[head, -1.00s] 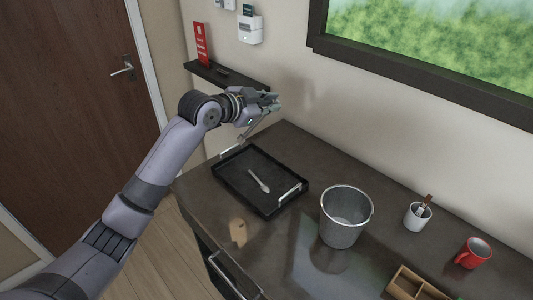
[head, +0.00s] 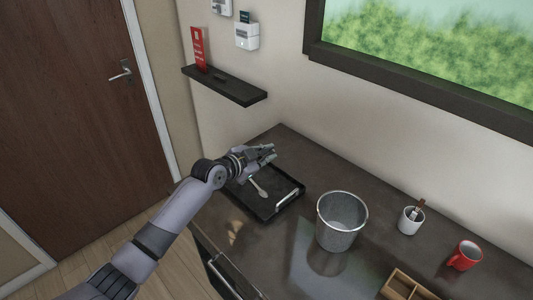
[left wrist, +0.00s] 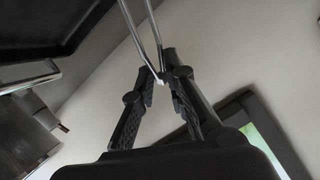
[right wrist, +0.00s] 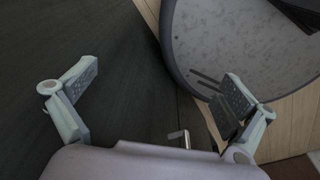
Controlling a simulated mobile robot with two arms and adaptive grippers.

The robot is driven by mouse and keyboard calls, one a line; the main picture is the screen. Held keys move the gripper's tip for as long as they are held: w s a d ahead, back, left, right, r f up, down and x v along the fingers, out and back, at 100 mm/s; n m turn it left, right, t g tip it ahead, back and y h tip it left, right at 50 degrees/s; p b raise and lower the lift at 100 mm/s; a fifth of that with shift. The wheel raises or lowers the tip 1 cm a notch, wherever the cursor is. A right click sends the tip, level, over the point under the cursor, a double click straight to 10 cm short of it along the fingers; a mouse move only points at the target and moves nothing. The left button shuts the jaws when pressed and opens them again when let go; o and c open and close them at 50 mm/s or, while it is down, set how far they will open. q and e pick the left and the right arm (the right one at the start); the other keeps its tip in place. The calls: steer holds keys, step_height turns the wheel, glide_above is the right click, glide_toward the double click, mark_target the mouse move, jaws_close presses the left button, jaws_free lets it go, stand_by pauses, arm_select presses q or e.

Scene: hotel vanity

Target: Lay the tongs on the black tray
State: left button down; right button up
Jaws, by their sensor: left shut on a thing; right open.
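My left gripper (head: 268,151) is shut on the tongs and sits just above the back left part of the black tray (head: 277,210). In the left wrist view the tongs (left wrist: 143,32) show as two thin metal arms meeting between the fingertips (left wrist: 160,72). In the head view the gripper mostly hides them. The tray also shows in the left wrist view (left wrist: 45,35), with a metal handle (left wrist: 32,82). A pale spoon-like utensil (head: 260,189) lies on the tray. My right gripper (right wrist: 162,88) is open and empty, and out of the head view.
A metal bucket (head: 341,222) stands right of the tray. Farther right are a white cup (head: 411,222), a red mug (head: 465,255) and a wooden divided box (head: 405,285). A black wall shelf (head: 225,86) hangs above the tray's back left. The counter between tray and wall is clear.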

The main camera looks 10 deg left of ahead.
arm_select(q)
steer(key=shift+f+b, duration=0.25)
steer(key=shift+b, duration=0.05)
steer(key=c, duration=1.6)
jaws_free()
steer(key=shift+r, duration=0.1)
steer(key=shift+r+p, duration=0.2)
steer(key=shift+p, duration=0.1)
steer(key=b+v, duration=0.2)
steer(key=v, duration=1)
